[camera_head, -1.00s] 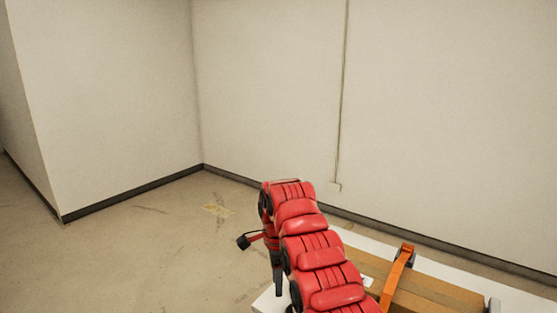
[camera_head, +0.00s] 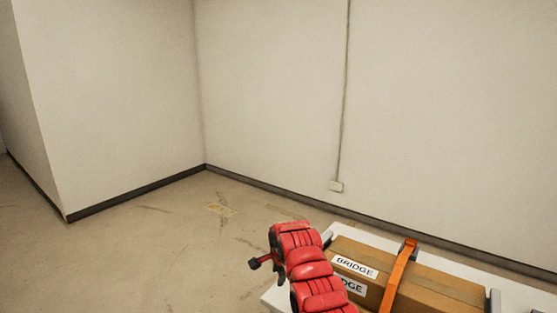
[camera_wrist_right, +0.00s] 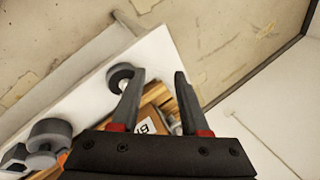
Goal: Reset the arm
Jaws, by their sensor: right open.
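My right arm (camera_head: 312,270) is red and segmented. It reaches up from the bottom of the head view, beside and partly in front of a white table (camera_head: 277,297). Its gripper jaws are hidden in the head view. In the right wrist view my right gripper (camera_wrist_right: 157,76) has its two grey fingers apart, with nothing held between them. Past the fingers I see part of a cardboard box with a white label (camera_wrist_right: 143,127) and the table's white surface. My left gripper is not in view.
A cardboard box (camera_head: 440,290) labelled BRIDGE lies on the table, with an orange strap (camera_head: 398,276) across it. Round grey parts (camera_wrist_right: 50,133) show on the table in the wrist view. Floor left of the table is clear; bare walls stand behind.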

